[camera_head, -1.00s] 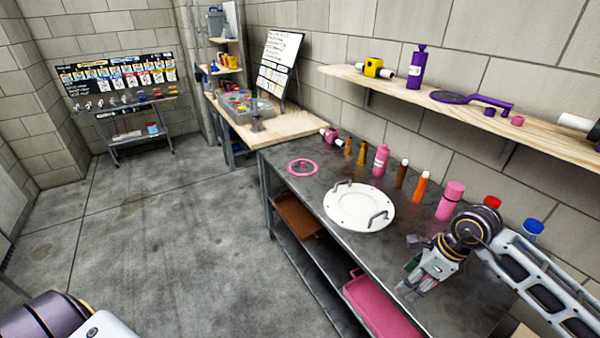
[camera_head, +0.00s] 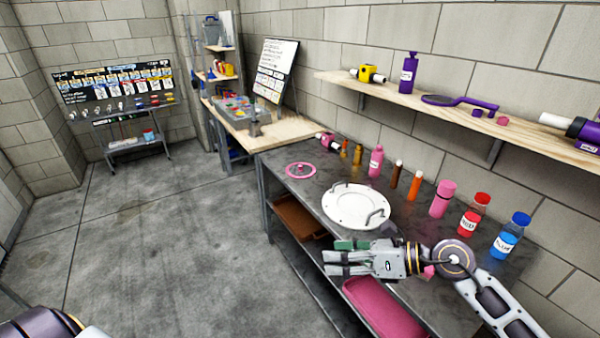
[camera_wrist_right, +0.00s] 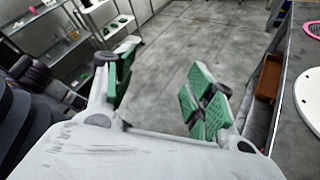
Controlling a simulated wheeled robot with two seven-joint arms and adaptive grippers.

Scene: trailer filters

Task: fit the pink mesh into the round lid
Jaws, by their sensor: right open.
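The pink mesh (camera_head: 301,170) is a flat pink ring with a small knob, lying near the far left corner of the metal table. Its edge shows in the right wrist view (camera_wrist_right: 313,29). The round lid (camera_head: 357,205) is a white disc with two handles, lying flat on the table nearer to me than the mesh. Part of it shows in the right wrist view (camera_wrist_right: 309,98). My right gripper (camera_head: 340,257) is open and empty, with green pads, over the table's front edge on the near side of the lid. My left gripper is out of view.
Bottles and tubes stand along the table's back, including a pink bottle (camera_head: 376,161), a red bottle (camera_head: 474,217) and a blue bottle (camera_head: 512,238). A wooden shelf (camera_head: 440,100) hangs above. A pink tray (camera_head: 385,308) is below the tabletop. Bare metal surrounds the mesh.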

